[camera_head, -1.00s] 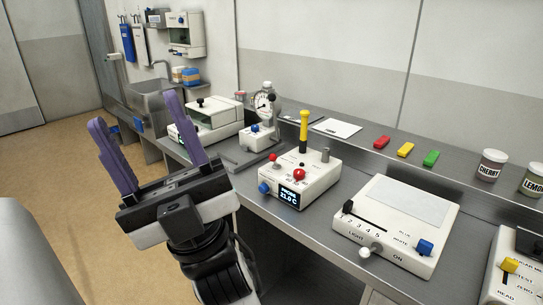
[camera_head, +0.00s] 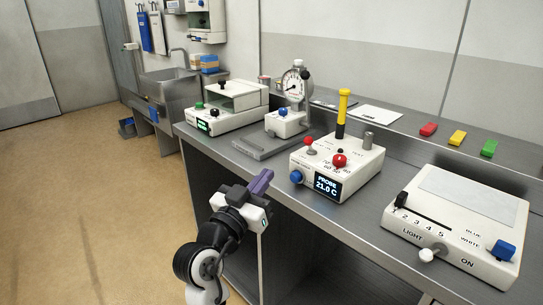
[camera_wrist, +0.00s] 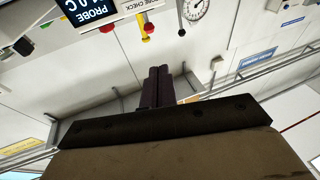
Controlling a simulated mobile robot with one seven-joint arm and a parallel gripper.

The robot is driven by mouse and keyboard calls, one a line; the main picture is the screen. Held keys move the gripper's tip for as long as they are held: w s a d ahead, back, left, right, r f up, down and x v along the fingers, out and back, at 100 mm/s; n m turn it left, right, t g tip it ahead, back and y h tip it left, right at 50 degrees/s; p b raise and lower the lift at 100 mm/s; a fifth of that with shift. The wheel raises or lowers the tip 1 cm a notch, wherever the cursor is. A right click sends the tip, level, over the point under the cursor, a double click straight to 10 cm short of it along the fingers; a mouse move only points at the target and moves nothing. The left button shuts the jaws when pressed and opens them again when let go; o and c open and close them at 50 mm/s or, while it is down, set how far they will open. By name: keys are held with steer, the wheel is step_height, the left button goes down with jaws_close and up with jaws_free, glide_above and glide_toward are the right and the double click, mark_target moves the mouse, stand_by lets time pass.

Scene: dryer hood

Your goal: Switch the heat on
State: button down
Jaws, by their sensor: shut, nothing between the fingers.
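A white control box (camera_head: 363,188) stands on the grey bench. Its screen (camera_head: 327,186) reads "PROBE 21.0 C".
A light box (camera_head: 455,225) with a slider, white lever and blue switch stands at the right. A dial gauge stand (camera_head: 295,85) and a white instrument (camera_head: 228,107) stand at the left. Coloured blocks (camera_head: 457,138) lie behind. The floor (camera_head: 90,200) at the left is clear.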

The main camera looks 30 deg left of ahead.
mark_target(306, 144)
steer(key=shift+w+d+f+m+g+h, duration=0.1)
steer(key=shift+d+f+m+g+h, duration=0.1)
steer(key=shift+f+h, duration=0.2)
steer(key=shift+d+f+m+g+h, duration=0.2)
steer(key=shift+f+h, duration=0.1)
steer(key=shift+f, duration=0.2)
steer(key=p+x, duration=0.4)
steer(key=x, duration=0.8)
steer(key=shift+w+r, duration=0.2)
steer(key=shift+w, duration=0.1)
steer(key=shift+w+d, duration=0.1)
steer(key=shift+w, duration=0.6)
steer(key=shift+r+p, duration=0.1)
steer(key=shift+p, duration=0.25)
